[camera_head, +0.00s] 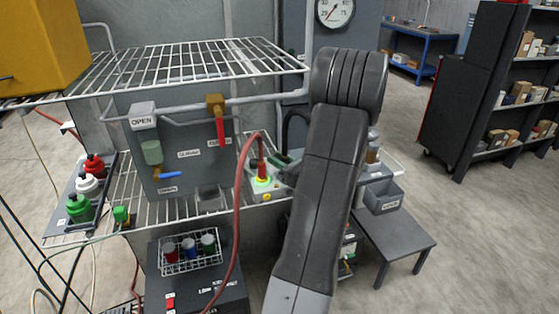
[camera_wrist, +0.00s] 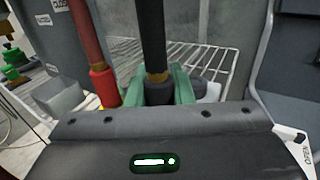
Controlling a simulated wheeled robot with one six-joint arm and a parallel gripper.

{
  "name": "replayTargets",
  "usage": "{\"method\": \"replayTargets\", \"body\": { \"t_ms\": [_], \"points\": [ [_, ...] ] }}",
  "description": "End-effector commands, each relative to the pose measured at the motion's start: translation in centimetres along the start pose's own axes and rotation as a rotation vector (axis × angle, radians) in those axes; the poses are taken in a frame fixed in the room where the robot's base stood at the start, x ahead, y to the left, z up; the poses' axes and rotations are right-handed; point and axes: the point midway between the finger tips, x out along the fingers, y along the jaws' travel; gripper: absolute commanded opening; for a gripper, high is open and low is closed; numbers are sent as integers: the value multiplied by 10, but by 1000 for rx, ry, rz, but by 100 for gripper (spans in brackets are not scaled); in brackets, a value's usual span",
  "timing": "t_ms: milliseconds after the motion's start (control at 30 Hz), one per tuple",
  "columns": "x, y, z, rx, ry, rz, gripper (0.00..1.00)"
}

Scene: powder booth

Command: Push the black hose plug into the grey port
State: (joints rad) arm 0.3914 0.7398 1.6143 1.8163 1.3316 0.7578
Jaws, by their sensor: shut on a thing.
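My gripper (camera_head: 284,164) has green fingers, and in the wrist view (camera_wrist: 158,88) they are shut on the black hose plug (camera_wrist: 158,94), one finger on each side. A brass-coloured ring sits above the plug, where the black hose (camera_wrist: 151,35) rises from it. The grey port cannot be picked out in either view. The plug's lower end is hidden behind my gripper body in the wrist view, so I cannot tell whether it touches a port.
A red hose (camera_head: 239,190) ends in a red plug standing in a pale box (camera_head: 264,188) with a yellow-green ring, just left of my gripper. Wire shelves (camera_head: 190,60) lie above and below. A grey valve panel (camera_head: 185,180) stands left, grey bins (camera_head: 384,197) right.

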Motion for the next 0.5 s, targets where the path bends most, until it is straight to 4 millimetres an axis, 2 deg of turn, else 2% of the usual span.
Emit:
{"method": "replayTargets", "body": {
  "t_ms": [500],
  "points": [
    [0, 0, -7, 0, 0, 0, 0]
  ]
}}
